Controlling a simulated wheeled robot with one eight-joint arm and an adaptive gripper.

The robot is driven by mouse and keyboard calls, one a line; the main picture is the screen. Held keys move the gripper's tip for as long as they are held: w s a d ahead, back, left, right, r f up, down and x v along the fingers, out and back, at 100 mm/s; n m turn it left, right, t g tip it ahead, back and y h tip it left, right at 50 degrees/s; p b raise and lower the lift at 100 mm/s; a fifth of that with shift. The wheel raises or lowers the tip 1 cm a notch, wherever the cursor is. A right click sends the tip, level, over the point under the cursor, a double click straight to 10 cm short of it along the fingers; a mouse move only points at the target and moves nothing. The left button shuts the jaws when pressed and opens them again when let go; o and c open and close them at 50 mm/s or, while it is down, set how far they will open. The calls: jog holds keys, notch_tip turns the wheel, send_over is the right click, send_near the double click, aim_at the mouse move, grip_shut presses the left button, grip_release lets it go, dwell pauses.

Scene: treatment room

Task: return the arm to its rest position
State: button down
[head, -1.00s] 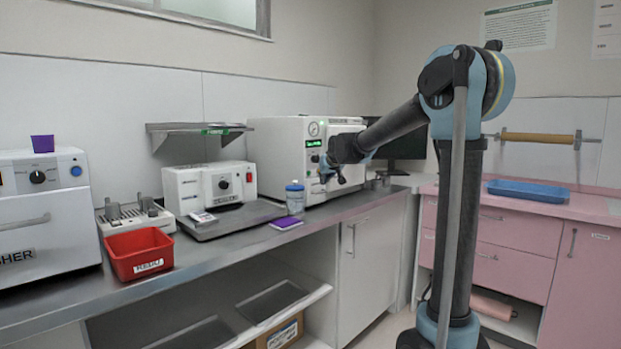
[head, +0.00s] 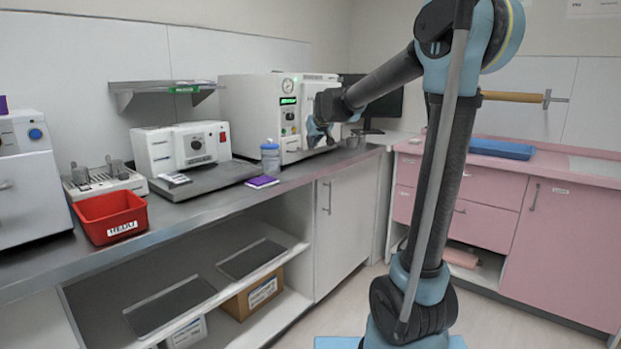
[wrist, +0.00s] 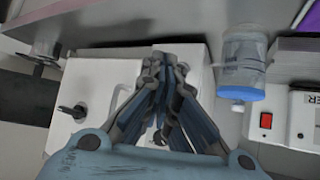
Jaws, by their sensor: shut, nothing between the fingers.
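My arm stands up from its base at the right of the head view and bends left across the counter. My gripper (head: 318,132) is at its end, in front of the white autoclave (head: 262,120) with a green display. In the wrist view my gripper (wrist: 162,75) is shut and empty, its fingertips together. The autoclave's white front (wrist: 95,90) lies behind the fingers there. I cannot tell whether the gripper touches it.
A blue-lidded jar (head: 270,160) stands on the counter (head: 215,195), left of my gripper. It also shows in the wrist view (wrist: 242,60). A red bin (head: 110,217) and a sealing device (head: 180,147) are further left. Pink cabinets (head: 485,190) stand right. Open floor lies between.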

jog(key=s+d+f+m+g+h, duration=0.1)
jog(key=s+d+f, duration=0.6)
jog(key=s, duration=0.8)
jog(key=s+d+f+m+g+h, duration=0.1)
jog(key=s+d+f+g, duration=0.2)
jog(key=s+d+f, duration=0.4)
jog(key=s+d+f+m+g+h, duration=0.1)
jog(key=s+d+f+g, duration=0.2)
jog(key=s, duration=2)
jog(key=d+f, duration=0.5)
jog(key=f, duration=0.3)
jog(key=shift+s+f+m, duration=0.25)
jog(key=shift+s+m, duration=0.15)
